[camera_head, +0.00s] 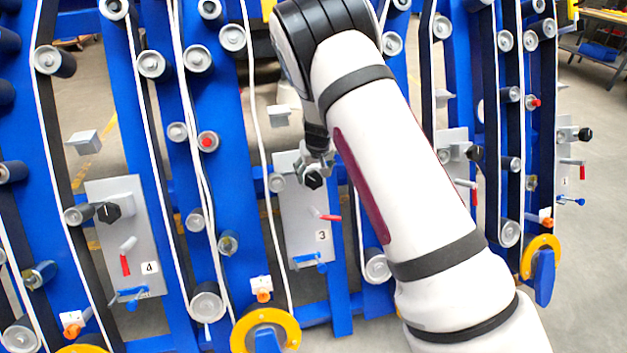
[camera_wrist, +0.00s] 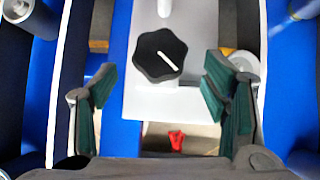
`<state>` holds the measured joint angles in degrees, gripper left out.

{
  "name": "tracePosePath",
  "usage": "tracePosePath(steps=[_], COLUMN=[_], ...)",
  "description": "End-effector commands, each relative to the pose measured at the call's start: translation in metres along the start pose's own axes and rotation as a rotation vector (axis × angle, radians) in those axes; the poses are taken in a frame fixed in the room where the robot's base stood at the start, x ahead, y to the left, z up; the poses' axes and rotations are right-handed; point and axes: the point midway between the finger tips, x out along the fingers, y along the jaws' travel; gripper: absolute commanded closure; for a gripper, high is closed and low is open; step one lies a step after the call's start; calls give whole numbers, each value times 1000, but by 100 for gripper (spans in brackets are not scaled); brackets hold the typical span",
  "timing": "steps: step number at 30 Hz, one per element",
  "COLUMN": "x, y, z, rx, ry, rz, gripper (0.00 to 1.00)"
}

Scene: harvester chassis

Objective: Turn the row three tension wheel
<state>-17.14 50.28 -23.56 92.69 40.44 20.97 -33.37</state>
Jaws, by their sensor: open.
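The row three tension wheel (camera_head: 313,180) is a black lobed knob on the grey plate marked 3 (camera_head: 308,222). In the wrist view the wheel (camera_wrist: 160,55) shows face-on with a white line slanting across it. My gripper (camera_head: 317,165) is at the wheel in the head view, its fingers small and partly overlapping it. In the wrist view my gripper (camera_wrist: 162,92) is open, with a green-padded finger to each side. The wheel lies between and beyond the fingers, with visible gaps on both sides. I see no contact.
A red lever (camera_head: 325,216) and a blue handle (camera_head: 308,260) sit lower on plate 3. Plate 4 (camera_head: 128,238) with its own black knob (camera_head: 108,211) is to the left. Blue uprights, rollers and white belts crowd both sides. A red part (camera_wrist: 177,141) shows below the plate in the wrist view.

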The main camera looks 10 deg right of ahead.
Motion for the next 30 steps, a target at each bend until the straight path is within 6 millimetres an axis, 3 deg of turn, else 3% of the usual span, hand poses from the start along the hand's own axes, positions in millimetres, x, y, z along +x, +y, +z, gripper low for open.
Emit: tracePosePath(steps=[3,9,21,23,27,28,30], x=[23,45,51,51,51,51,51], y=[0,0,0,0,0,0,0], z=[1,0,0,0,0,0,0], rx=[0,1,0,0,0,0,0], ry=[-2,0,0,0,0,0,0], rz=[1,0,0,0,0,0,0], gripper=[32,32,32,43,75,80,80])
